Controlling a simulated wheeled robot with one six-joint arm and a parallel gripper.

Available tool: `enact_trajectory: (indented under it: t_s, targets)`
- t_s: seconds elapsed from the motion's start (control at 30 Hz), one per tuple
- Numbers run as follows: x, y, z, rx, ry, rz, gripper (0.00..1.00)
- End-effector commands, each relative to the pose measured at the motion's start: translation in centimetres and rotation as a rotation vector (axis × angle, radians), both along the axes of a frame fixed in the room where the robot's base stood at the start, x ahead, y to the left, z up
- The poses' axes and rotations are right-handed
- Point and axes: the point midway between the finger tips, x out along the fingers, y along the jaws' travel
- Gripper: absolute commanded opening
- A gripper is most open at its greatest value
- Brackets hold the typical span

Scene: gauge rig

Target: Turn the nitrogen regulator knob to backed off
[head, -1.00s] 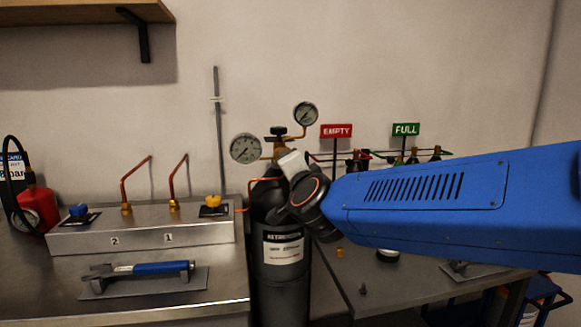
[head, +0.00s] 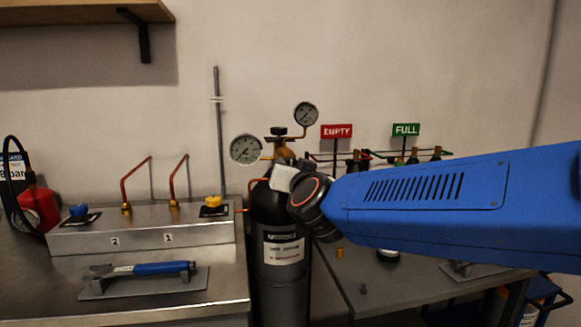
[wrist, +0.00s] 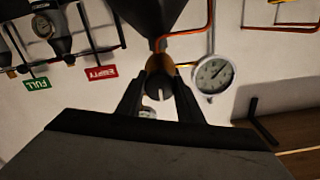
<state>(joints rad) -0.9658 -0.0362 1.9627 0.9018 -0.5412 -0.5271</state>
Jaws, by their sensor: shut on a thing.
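The nitrogen cylinder (head: 281,280), dark with a white label, stands in the gap between the two benches. Its brass regulator (head: 284,152) carries a lower left gauge (head: 245,149) and an upper right gauge (head: 305,114). In the wrist view, my gripper (wrist: 159,98) is shut on the dark regulator knob (wrist: 159,86), with one finger on each side. One gauge (wrist: 213,75) shows beside it there. In the head view my gripper (head: 283,178) hides the knob. I cannot read the knob's setting.
A black handwheel (head: 277,131) sits above the regulator. The left bench holds a manifold box (head: 145,238) and a blue-handled tool (head: 160,268). EMPTY (head: 337,131) and FULL (head: 405,129) signs stand behind my arm. Copper tubing (wrist: 190,32) runs close to my fingers.

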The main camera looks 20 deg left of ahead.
Motion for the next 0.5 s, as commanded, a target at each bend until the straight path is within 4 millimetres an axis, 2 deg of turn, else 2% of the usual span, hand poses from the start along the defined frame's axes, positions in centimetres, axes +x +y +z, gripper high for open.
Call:
enact_trajectory:
  t_s: [0.5]
  targets:
    - [-0.05, 0.04, -0.38, -0.049, -0.023, 0.002, 0.11]
